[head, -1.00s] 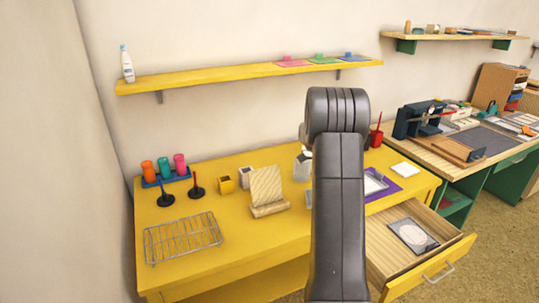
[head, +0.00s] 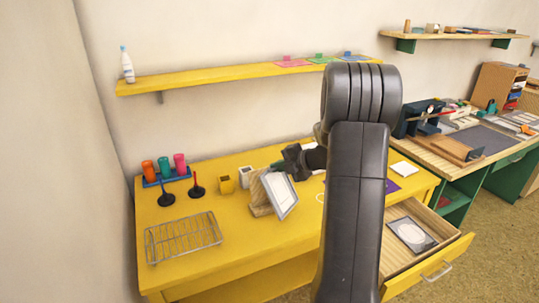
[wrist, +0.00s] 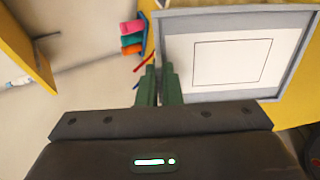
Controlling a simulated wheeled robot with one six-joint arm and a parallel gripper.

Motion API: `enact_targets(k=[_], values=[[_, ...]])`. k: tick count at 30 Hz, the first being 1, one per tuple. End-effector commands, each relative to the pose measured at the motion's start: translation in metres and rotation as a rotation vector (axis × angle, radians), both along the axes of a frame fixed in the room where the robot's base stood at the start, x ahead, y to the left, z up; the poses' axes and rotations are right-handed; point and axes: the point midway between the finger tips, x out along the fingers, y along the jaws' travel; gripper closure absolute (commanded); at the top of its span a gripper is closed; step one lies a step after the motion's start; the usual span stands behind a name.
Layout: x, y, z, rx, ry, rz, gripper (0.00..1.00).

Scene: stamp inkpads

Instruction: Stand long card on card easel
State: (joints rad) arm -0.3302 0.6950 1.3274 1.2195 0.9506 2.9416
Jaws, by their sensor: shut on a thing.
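The long card (head: 281,194), white with a grey border and a thin printed rectangle, is held tilted by my gripper (head: 278,164). It also shows in the wrist view (wrist: 233,62), where my green fingers (wrist: 160,86) are shut at its left edge. The wooden card easel (head: 259,209) stands on the yellow desk, partly hidden behind the card. The card is in front of and slightly right of the easel in the head view. I cannot tell whether they touch.
A wire rack (head: 183,237), two dark stamps and a blue holder (head: 167,173) with coloured cups are to the left. A yellow cube (head: 226,184) and a white cube (head: 246,176) stand behind. The drawer (head: 432,250) is open at right.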

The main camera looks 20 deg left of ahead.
Motion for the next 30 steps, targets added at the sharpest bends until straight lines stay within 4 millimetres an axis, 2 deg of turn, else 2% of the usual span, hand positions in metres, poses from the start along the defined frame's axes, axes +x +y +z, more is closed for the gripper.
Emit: enact_targets(k=[6, 12, 19, 30], values=[[0.001, 0.019, 0.017, 0.118, -0.037, -0.299, 1.00], [0.003, 0.028, 0.026, 0.183, -0.074, -0.454, 1.00], [0.004, 0.033, 0.031, 0.220, -0.102, -0.534, 1.00], [0.005, 0.034, 0.033, 0.227, -0.110, -0.552, 1.00]])
